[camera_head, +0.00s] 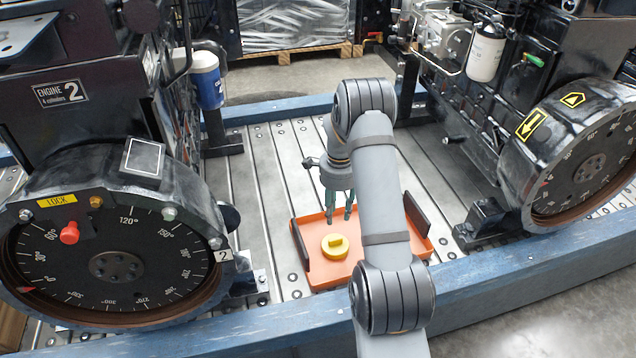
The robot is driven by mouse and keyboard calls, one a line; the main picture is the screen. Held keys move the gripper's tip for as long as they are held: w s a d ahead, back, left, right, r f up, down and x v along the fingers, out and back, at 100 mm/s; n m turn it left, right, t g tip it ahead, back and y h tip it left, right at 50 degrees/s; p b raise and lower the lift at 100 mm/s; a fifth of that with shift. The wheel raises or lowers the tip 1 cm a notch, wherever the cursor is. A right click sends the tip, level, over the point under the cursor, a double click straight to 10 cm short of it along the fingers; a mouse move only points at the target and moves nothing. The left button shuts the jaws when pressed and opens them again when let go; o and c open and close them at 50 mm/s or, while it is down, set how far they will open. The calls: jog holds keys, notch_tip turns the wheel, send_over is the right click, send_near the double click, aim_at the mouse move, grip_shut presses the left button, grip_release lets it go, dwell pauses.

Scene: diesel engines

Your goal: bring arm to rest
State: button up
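My gripper (340,213) hangs pointing down from my grey arm, above an orange tray (318,274) on the slatted metal floor between the two engines. Its two greenish fingers show a gap between them, and nothing shows in the gap. A round yellow piece with a raised grip (335,246) lies in the tray, just below the fingertips and apart from them as far as I can tell. My arm hides part of the tray's right side.
The left engine carries a dial wheel (110,260) with a red knob (70,233). The right engine has a similar wheel (590,165). A blue beam (500,282) runs along the front. A wooden pallet (300,55) with wrapped goods stands behind. Bare slats lie left of the tray.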

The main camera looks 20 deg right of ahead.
aim_at(335, 241)
notch_tip(335, 241, down, 12)
jog(key=b, duration=0.3)
jog(key=shift+f, duration=0.1)
notch_tip(335, 241, up, 4)
jog(key=shift+r+p, duration=0.2)
jog(key=shift+p, duration=0.4)
jog(key=shift+s+a+r, duration=0.2)
jog(key=shift+s, duration=0.2)
jog(key=shift+w+f, duration=0.1)
